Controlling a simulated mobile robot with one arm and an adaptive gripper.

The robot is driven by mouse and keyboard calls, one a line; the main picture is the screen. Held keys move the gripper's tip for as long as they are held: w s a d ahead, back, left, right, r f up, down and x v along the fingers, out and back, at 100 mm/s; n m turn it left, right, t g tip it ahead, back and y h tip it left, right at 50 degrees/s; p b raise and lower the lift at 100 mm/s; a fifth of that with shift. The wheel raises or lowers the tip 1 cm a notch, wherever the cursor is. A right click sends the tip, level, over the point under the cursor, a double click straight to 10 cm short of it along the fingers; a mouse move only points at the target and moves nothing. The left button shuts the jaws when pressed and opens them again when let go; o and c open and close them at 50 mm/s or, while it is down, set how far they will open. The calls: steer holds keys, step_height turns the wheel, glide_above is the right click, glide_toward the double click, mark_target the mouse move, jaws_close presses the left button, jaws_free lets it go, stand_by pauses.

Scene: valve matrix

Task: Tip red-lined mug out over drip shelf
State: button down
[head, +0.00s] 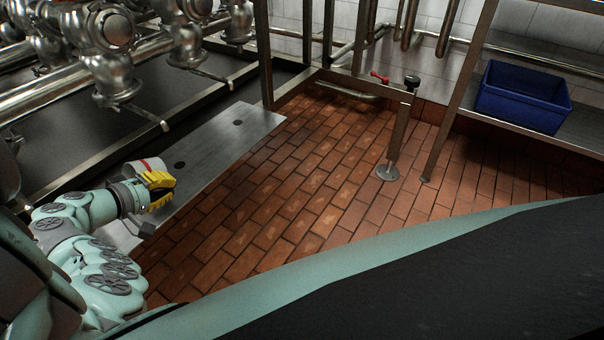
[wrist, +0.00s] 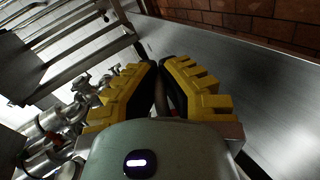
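The red-lined mug (head: 134,168) is pale with a thin red line and shows just behind my gripper in the head view. It looks tilted, and my gripper hides much of it. My gripper (head: 173,190), with yellow fingers, is over the near edge of the drip shelf (head: 225,138). In the wrist view the fingers of my gripper (wrist: 161,66) come close together. A slim greyish part and a bit of red show between them, and they appear shut on the mug. The drip shelf is a flat grey metal plate with dark holes. The mug's opening is hidden.
Steel valves and pipes (head: 110,85) stand behind the shelf at the left. Brick-red floor tiles (head: 290,190) lie open to the right.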

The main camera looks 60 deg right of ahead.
steer(key=shift+a+f+h+b, duration=0.2)
steer(key=shift+h+b, duration=0.6)
steer(key=shift+b, duration=1)
steer(key=shift+a+f+h+b, duration=0.2)
steer(key=shift+h+b, duration=0.6)
steer(key=shift+b, duration=0.95)
steer(key=shift+a+f+h+b, duration=0.2)
steer(key=shift+h+b, duration=0.6)
steer(key=shift+b, duration=1)
steer(key=shift+r+b, duration=0.1)
steer(key=shift+b, duration=0.25)
